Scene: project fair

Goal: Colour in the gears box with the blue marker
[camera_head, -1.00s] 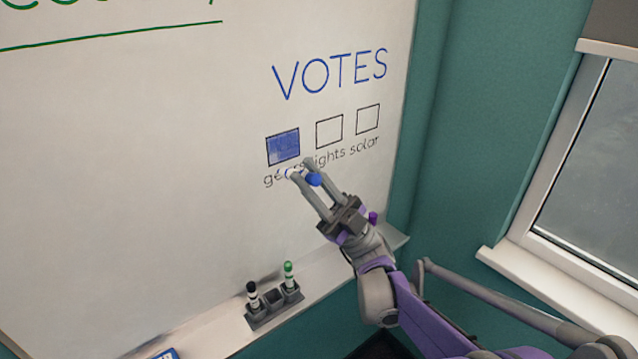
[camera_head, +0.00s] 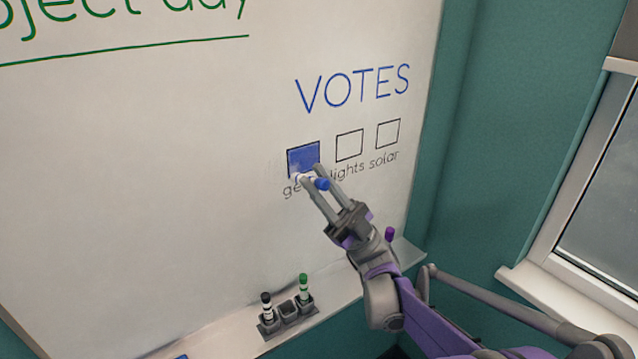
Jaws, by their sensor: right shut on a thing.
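The gears box (camera_head: 303,158) on the whiteboard is mostly filled with blue; a paler patch shows at its lower left. My right gripper (camera_head: 316,180) is shut on the blue marker (camera_head: 322,184), at the box's lower edge. The fingers and marker cover part of the word under the box. I cannot tell whether the tip touches the board. My left gripper is not in view.
Empty lights (camera_head: 349,145) and solar (camera_head: 388,134) boxes are to the right, under VOTES. Below, a holder (camera_head: 286,317) on the ledge (camera_head: 225,330) has a black marker (camera_head: 267,307), a green marker (camera_head: 304,288) and an empty slot between. A window (camera_head: 600,210) is at right.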

